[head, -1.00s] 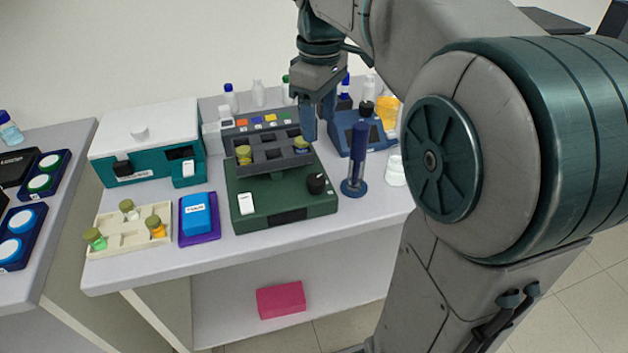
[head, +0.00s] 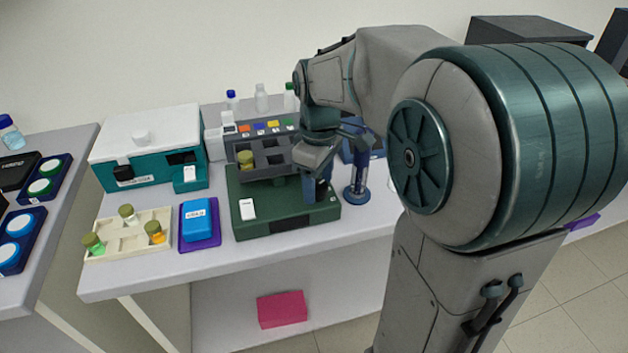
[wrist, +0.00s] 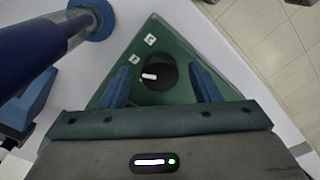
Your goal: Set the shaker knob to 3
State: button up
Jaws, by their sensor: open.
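The shaker (head: 275,222) is a dark green box with a grey vial rack on top, standing on the bench in the head view. Its black knob (wrist: 158,72) shows in the wrist view, with a white pointer mark toward the left. Small white number labels (wrist: 142,50) sit beside the knob; I cannot read them surely. My gripper (wrist: 160,88) is open, with one blue finger on each side of the knob. I cannot tell whether the fingers touch it. In the head view my gripper (head: 318,192) is over the shaker's right front and hides the knob.
A blue upright pipette on a stand (head: 357,180) is close to the right of my gripper. A white rocker switch (head: 247,209) is on the shaker's left front. A blue box (head: 199,220) and a cream vial rack (head: 125,243) lie to the left.

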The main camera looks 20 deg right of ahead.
jog(key=c, duration=1)
jog(key=shift+a, duration=0.35)
jog(key=shift+d, duration=0.25)
jog(key=shift+d, duration=0.1)
